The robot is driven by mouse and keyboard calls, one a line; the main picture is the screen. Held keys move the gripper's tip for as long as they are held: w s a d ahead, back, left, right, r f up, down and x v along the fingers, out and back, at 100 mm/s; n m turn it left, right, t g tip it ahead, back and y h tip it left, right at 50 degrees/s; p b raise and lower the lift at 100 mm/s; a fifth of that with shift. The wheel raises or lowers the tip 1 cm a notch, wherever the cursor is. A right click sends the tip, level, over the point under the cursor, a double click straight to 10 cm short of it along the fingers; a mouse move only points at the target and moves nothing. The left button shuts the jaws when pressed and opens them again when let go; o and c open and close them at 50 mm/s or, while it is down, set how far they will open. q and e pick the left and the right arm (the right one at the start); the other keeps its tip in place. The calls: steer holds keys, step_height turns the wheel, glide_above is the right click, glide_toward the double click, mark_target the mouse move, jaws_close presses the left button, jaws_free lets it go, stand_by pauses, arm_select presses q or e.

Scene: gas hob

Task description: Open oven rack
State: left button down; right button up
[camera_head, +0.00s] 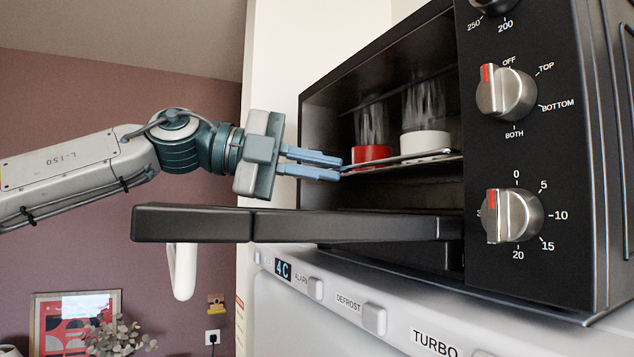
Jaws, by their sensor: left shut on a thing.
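The black countertop oven (530,180) stands at the right with its door (195,223) folded down level. Inside, a thin wire rack (412,157) runs across the cavity. A red dish (372,154) and a white dish (425,142) show at rack height, with clear, glass-like shapes above them. My left gripper (341,168), with blue fingers, reaches in above the open door from the left. Its fingertips are shut on the front edge of the rack at the oven's mouth. The rack's far part is hidden in the dark cavity. My right gripper is out of view.
The oven stands on a white appliance (340,318) with buttons marked DEFROST and TURBO. The open door juts out below my left gripper. A white curved piece (182,272) hangs beneath it. Knobs (506,93) line the oven's right panel. Free space lies left of the door.

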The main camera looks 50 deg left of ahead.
arm_select(q)
steer(key=shift+s+f+g, duration=0.3)
steer(key=shift+s+f, duration=0.3)
steer(key=shift+s, duration=0.05)
steer(key=c, duration=1.6)
jaws_free()
steer(key=shift+w+d, duration=0.15)
steer(key=shift+w, duration=0.15)
steer(key=shift+w+d+r, duration=0.1)
steer(key=shift+d+r, duration=0.1)
steer(key=shift+d, duration=0.15)
steer(key=shift+a, duration=0.15)
steer(key=b+v, duration=0.5)
steer(key=v, duration=0.5)
steer(key=shift+s+a+f, duration=0.1)
steer(key=shift+s+a, duration=0.1)
steer(key=shift+s, duration=0.15)
steer(key=shift+a, duration=0.1)
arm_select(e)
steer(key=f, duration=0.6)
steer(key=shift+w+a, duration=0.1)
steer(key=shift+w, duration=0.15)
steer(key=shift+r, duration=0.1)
